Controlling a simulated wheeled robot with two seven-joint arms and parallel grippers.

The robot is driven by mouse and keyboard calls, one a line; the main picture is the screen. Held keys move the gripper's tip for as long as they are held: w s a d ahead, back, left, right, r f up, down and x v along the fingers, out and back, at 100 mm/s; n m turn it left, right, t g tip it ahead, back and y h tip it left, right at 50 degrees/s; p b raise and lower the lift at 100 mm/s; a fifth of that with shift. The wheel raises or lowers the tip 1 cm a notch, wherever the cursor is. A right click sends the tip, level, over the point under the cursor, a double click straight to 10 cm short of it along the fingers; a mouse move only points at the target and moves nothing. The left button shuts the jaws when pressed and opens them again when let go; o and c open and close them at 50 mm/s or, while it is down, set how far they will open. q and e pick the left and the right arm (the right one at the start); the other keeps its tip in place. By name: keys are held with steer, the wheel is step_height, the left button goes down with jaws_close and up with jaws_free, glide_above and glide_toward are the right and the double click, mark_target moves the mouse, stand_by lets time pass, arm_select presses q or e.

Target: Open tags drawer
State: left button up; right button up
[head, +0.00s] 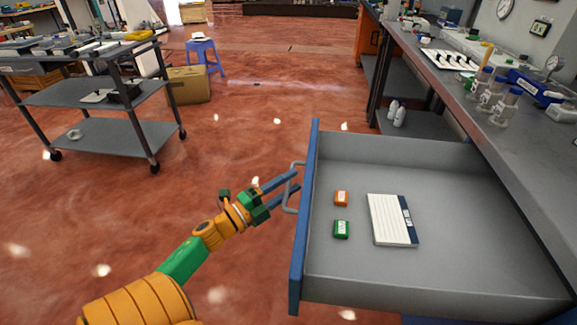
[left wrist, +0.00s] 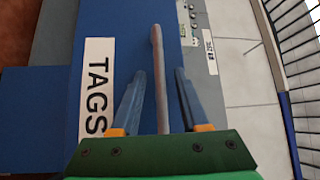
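The tags drawer (head: 400,268) is pulled well out from under the bench, with a grey inside and a blue front (head: 309,215). A grey bar handle (head: 291,207) stands out from the front. In the left wrist view, the blue front carries a white "TAGS" label (left wrist: 97,88), and the handle (left wrist: 158,60) runs between my finger tips. My left gripper (head: 282,187) is at the handle, with its blue fingers on either side and visible gaps to the bar, so it is open. My right gripper is out of view.
In the drawer lie an orange box (head: 341,198), a green box (head: 341,229) and a white ruled pad (head: 390,220). The bench (head: 455,90) with bottles is at right. A cart (head: 100,140), a tan case (head: 188,85) and a blue stool (head: 203,52) stand farther back. The middle floor is clear.

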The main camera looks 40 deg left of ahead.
arm_select(q)
steer(key=shift+s, duration=0.1)
steer(key=r+v, duration=0.1)
steer(key=v, duration=0.5)
steer(key=shift+s+f, duration=0.45)
steer(key=shift+f, duration=0.05)
steer(key=shift+a+f, duration=0.1)
steer(key=shift+a, duration=0.1)
